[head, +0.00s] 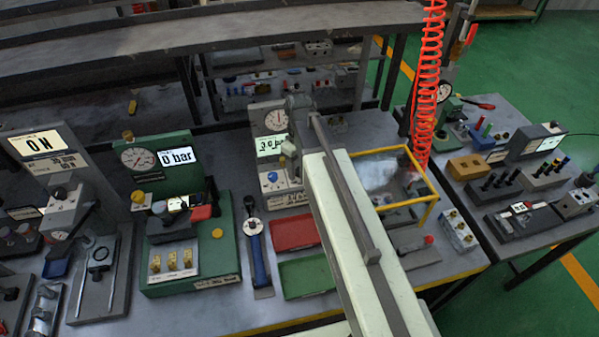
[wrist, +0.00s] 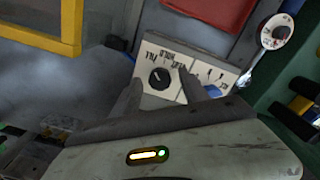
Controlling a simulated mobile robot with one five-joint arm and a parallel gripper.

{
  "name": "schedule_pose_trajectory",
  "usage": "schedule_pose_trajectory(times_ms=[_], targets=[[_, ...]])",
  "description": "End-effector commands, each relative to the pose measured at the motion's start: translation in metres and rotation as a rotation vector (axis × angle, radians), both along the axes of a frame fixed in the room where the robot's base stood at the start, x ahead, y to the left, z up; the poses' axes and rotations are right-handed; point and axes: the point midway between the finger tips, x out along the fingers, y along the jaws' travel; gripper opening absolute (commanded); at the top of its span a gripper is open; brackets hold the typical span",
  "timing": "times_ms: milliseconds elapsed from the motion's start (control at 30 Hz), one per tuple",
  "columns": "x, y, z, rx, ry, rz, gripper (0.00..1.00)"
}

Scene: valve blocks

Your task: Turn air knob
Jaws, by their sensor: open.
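A black round knob (wrist: 159,78) sits on a white labelled panel (wrist: 149,54) in the wrist view. The small lettering beside it appears upside down and is hard to read. My gripper (wrist: 160,86) is open, with one finger to the left of the knob and one to the right. I cannot tell whether either finger touches it. A blue part (wrist: 224,89) on the panel shows beside the right finger. In the head view, a grey unit with a lit bar display (head: 270,145) and a blue knob (head: 272,177) stands left of my arm. My arm hides the black knob and fingertips there.
A yellow-framed clear box (head: 431,190) is right of my arm; its frame shows in the wrist view (wrist: 71,20). A red tray (head: 294,233), green tray (head: 306,276) and blue-handled tool (head: 259,262) lie in front. A red coiled hose (head: 429,80) hangs at right.

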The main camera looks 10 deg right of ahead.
Motion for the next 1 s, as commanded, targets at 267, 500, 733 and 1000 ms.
schedule_pose_trajectory(times_ms=[267,500,733,1000], targets=[[0.0000,0.0004,0.0017,0.000,0.000,0.001,0.13],[0.0001,-0.0001,0.0016,-0.001,-0.001,-0.004,0.00],[0.0000,0.0006,0.0016,-0.001,0.000,-0.074,0.00],[0.0001,0.0008,0.0016,-0.001,0.000,-0.272,0.00]])
